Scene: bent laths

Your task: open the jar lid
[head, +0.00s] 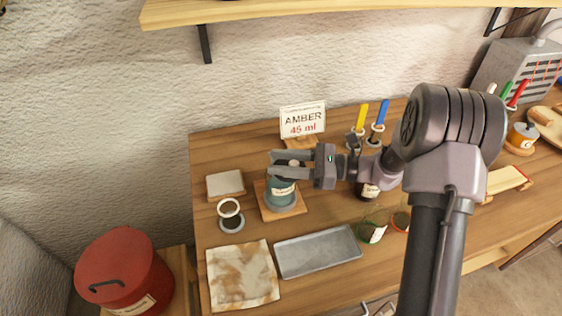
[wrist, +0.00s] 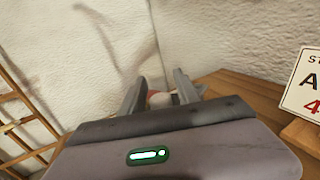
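The jar (head: 281,197) is a dark teal-grey jar with a pale label, upright on a small wooden board on the bench. My gripper (head: 271,163) is level at the height of the jar's top, reaching in from the right. Its two fingers are apart, one on the far side and one on the near side of the jar's top. The fingers cover most of the lid, and I cannot tell whether they touch it. In the wrist view my gripper (wrist: 158,80) also shows its fingers apart, with small pale and reddish shapes between them, too small to make out.
A sign reading AMBER 45 ml (head: 303,119) stands behind the jar. A small cup (head: 230,212), a pale tile (head: 225,183), a stained cloth (head: 241,275) and a metal tray (head: 318,252) lie around it. Bottles and glasses are on the right. A red bin (head: 118,268) stands left.

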